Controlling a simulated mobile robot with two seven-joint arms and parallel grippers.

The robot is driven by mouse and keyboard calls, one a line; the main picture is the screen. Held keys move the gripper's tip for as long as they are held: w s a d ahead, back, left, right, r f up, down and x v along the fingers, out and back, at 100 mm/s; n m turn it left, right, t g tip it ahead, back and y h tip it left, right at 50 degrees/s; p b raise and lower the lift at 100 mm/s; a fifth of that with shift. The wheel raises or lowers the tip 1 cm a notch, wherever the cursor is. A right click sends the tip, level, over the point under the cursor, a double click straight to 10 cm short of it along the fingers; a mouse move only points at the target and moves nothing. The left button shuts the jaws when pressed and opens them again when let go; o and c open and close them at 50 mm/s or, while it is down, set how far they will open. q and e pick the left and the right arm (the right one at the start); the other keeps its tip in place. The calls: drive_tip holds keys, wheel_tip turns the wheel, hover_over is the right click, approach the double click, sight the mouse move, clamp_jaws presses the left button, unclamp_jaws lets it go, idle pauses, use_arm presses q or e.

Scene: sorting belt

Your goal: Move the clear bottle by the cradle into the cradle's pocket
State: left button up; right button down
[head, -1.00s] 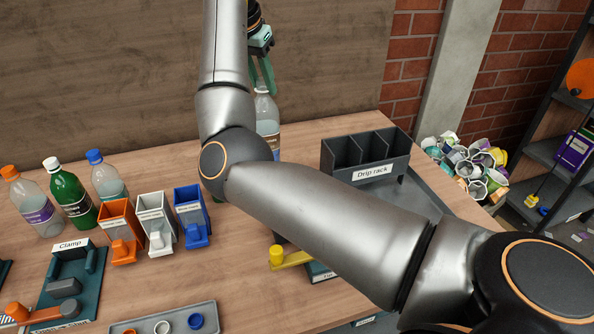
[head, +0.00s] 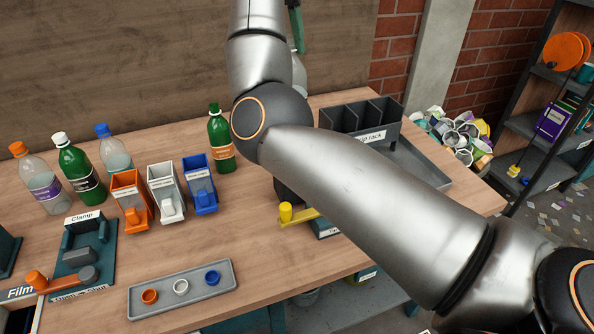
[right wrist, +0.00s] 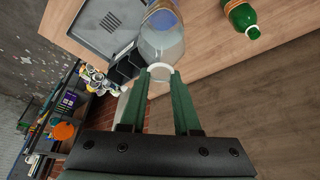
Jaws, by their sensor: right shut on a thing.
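My right gripper (head: 297,38) is shut on the neck of a clear bottle (head: 299,72). In the head view my own arm hides the bottle's lower part. In the right wrist view, the fingers (right wrist: 160,74) close around the neck of the bottle (right wrist: 163,42), which has a label farther down. I cannot tell whether the bottle's base touches the table. No cradle is clearly identifiable. A dark block (head: 288,190) with a yellow-knobbed lever (head: 300,214) on a labelled teal base is partly hidden behind my arm. My left gripper is not in view.
A drip rack (head: 388,138) with open compartments stands right of the bottle. A green bottle (head: 221,145) stands to its left. Three coloured bins (head: 163,188), a clamp (head: 68,262) and a grey ring tray (head: 205,283) occupy the left and front. Bare table lies between.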

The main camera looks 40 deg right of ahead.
wheel_tip(320, 180, down, 18)
drive_tip(key=shift+r+b, duration=0.1)
drive_tip(key=shift+b, duration=0.8)
drive_tip(key=c, duration=0.6)
unclamp_jaws()
drive_tip(key=shift+c, duration=0.2)
drive_tip(key=shift+r, duration=0.1)
drive_tip(key=p+v, duration=0.1)
drive_tip(key=v, duration=1.1)
drive_tip(key=shift+p, duration=0.35)
